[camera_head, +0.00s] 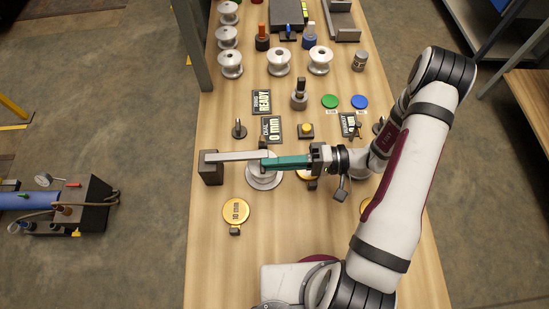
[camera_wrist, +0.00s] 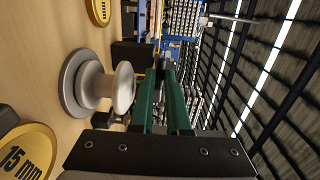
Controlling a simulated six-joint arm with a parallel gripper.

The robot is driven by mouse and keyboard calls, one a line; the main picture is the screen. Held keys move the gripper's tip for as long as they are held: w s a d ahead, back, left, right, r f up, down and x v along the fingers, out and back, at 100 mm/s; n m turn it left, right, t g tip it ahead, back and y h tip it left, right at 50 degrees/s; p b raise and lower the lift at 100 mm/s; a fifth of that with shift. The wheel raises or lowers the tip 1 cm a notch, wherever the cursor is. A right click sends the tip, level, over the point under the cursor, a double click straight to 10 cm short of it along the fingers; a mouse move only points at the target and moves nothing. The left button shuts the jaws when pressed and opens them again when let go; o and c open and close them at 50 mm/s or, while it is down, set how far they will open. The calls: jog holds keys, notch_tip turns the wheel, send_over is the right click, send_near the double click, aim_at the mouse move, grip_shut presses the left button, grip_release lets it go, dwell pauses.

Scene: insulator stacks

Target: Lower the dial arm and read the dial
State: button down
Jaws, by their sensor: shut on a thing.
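The dial arm (camera_head: 232,156) is a light grey bar reaching right from a dark block (camera_head: 211,172) at the table's left side. My gripper (camera_head: 268,162) has green fingers and is shut on the bar's right end. In the wrist view my fingers (camera_wrist: 162,80) point away and the bar between them is hard to make out. A silver spool-shaped insulator (camera_head: 264,178) stands under the bar end and fingertips; it also shows in the wrist view (camera_wrist: 95,85), left of the fingers. I cannot tell whether the bar touches it. The dial display (camera_head: 272,129) reads 0 mm.
A sign reading READY (camera_head: 261,101) lies behind the dial display. A gold 10 mm disc (camera_head: 235,211) lies in front; a 15 mm disc (camera_wrist: 27,152) shows in the wrist view. Green (camera_head: 330,101) and blue (camera_head: 359,102) buttons lie behind my arm. Several insulators stand at the back.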

jog(key=shift+s+f, duration=0.1)
jog(key=shift+s, duration=0.1)
jog(key=c, duration=0.9)
grip_release()
jog(key=shift+w, duration=0.1)
jog(key=shift+d, duration=0.1)
jog(key=d, duration=1.5)
jog(key=shift+d+r, duration=0.3)
jog(key=shift+r, duration=0.1)
